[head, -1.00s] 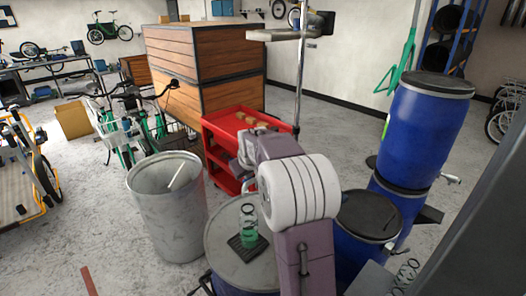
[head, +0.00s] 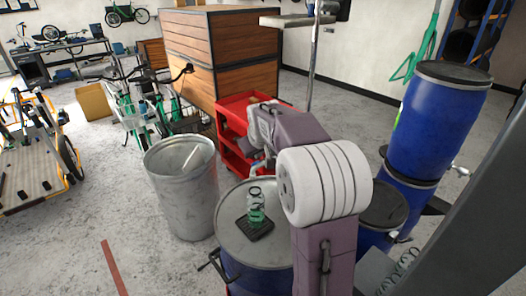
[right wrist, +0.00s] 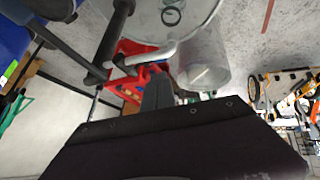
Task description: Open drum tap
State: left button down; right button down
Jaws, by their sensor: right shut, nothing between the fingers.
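A blue drum with a grey lid (head: 228,240) stands at front centre in the head view. A black bent bar (head: 212,258) sticks out at its left side. A metal tap (head: 462,170) projects from the stacked blue drums (head: 440,125) at the right. My right gripper (head: 247,146) is shut and empty, beyond the front drum and before the red cart. In the right wrist view, its grey fingers (right wrist: 158,92) point up toward a pale bent bar (right wrist: 148,55) near the drum lid's edge; I cannot tell if they touch. My left gripper is out of view.
A green glass bottle (head: 256,210) stands on a dark mat on the front drum. A grey metal bin (head: 183,195) is close by on the left. A red cart (head: 232,125) and wooden crates (head: 222,60) stand behind.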

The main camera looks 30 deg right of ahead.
jog(key=shift+s+a+r+b, duration=0.15)
jog(key=shift+s+a+r, duration=0.25)
jog(key=shift+a, duration=0.3)
jog(key=shift+s+a+r+b, duration=0.15)
jog(key=shift+s+a+r, duration=0.25)
jog(key=shift+a, duration=0.35)
jog(key=shift+s+a+r+b, duration=0.15)
jog(key=shift+s+a+r, duration=0.25)
jog(key=shift+a, duration=0.3)
